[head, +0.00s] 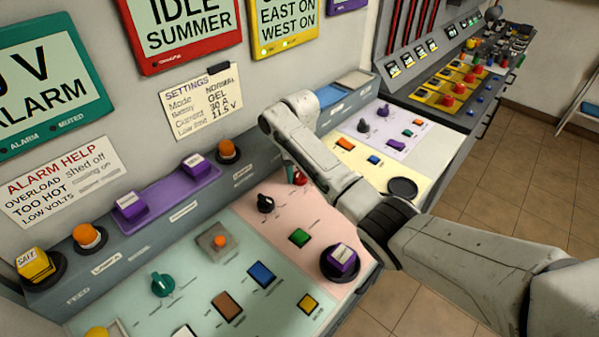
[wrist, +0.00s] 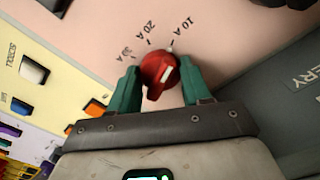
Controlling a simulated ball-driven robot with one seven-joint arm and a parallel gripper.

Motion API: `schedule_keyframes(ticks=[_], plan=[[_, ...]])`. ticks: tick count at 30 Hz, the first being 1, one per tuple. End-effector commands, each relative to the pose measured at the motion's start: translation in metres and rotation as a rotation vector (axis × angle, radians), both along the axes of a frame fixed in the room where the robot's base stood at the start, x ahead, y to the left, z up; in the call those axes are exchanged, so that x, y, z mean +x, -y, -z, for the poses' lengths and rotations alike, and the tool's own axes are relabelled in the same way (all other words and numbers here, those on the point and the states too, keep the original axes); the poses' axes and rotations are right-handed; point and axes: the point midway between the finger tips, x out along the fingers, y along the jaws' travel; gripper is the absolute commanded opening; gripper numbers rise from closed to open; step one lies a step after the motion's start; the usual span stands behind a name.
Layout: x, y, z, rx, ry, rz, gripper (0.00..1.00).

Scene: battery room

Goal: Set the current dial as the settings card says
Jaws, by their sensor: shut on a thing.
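The current dial is a red knob (wrist: 152,70) with a white pointer mark, on a pink panel (wrist: 95,45). Labels 10 A, 20 A and 30 A sit in an arc around it; the white mark appears to point toward 10 A. My gripper (wrist: 159,76) has its green fingers on both sides of the knob, shut on it. In the head view, my gripper (head: 296,175) reaches down to the panel, with a bit of red showing by the fingers. The settings card (head: 201,101) on the wall reads Mode NORMAL, Battery GEL, Current 30 A, Low limit 11.5 V.
On the pink section stand a black knob (head: 265,203), a green button (head: 300,237) and a purple button on a dark base (head: 341,261). A teal knob (head: 162,284) is on the green section. My arm crosses over the right side of the console.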

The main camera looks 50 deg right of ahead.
Motion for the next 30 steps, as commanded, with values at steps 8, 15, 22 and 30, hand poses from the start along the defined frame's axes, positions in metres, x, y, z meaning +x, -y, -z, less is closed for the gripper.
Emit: schedule_keyframes(ticks=[8,15,22,30], plan=[[-0.0001,0.0002,-0.0003,-0.001,-0.001,-0.001,0.18],[-0.0001,-0.0002,-0.0011,0.000,-0.001,-0.046,0.17],[0.0000,-0.0004,-0.0022,0.001,-0.002,-0.185,0.18],[0.0000,-0.0004,-0.0021,0.001,-0.002,-0.431,0.17]])
